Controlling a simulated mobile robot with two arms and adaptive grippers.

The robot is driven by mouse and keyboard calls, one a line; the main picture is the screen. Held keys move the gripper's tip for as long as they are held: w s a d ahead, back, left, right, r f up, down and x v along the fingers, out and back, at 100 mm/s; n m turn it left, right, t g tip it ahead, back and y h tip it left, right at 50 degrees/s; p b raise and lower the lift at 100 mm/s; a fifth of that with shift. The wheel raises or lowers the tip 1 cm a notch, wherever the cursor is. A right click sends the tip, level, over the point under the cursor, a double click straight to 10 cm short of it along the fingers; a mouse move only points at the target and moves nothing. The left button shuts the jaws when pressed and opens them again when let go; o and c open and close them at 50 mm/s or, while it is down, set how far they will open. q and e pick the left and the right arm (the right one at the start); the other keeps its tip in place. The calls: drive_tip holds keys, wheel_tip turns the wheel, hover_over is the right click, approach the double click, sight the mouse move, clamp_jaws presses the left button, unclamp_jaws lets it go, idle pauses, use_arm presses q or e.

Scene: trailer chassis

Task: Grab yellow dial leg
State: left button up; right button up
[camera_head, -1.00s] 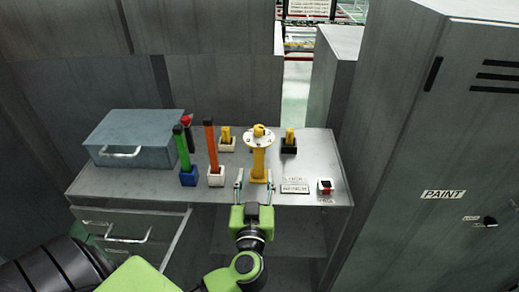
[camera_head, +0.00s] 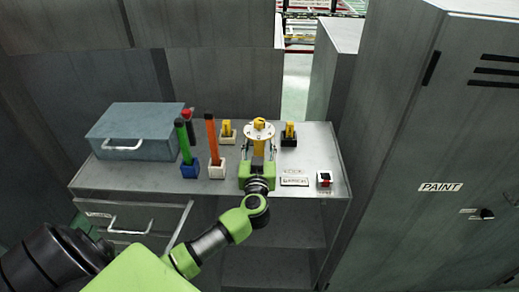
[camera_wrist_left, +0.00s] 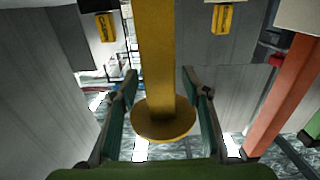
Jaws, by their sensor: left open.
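The yellow dial leg (camera_head: 260,147) stands upright on the metal workbench and carries a round white dial (camera_head: 258,130) with a yellow knob on top. My left gripper (camera_head: 259,153) is at the leg, with one finger on each side of it. In the left wrist view, the leg (camera_wrist_left: 155,50) and its round yellow base (camera_wrist_left: 163,122) show between the two open fingers (camera_wrist_left: 159,76), with gaps on both sides. The lower part of the leg is hidden behind the gripper in the head view. My right gripper is not in view.
Left of the leg stand an orange bar (camera_head: 211,142) in a white holder and a green bar (camera_head: 183,142) in a blue holder. A grey case (camera_head: 133,130) sits farther left. Small yellow pieces (camera_head: 226,129) (camera_head: 290,130) flank the dial behind. A small button box (camera_head: 324,179) is at right.

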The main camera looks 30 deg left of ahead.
use_arm(q)
drive_tip(key=shift+r, duration=0.15)
clamp_jaws()
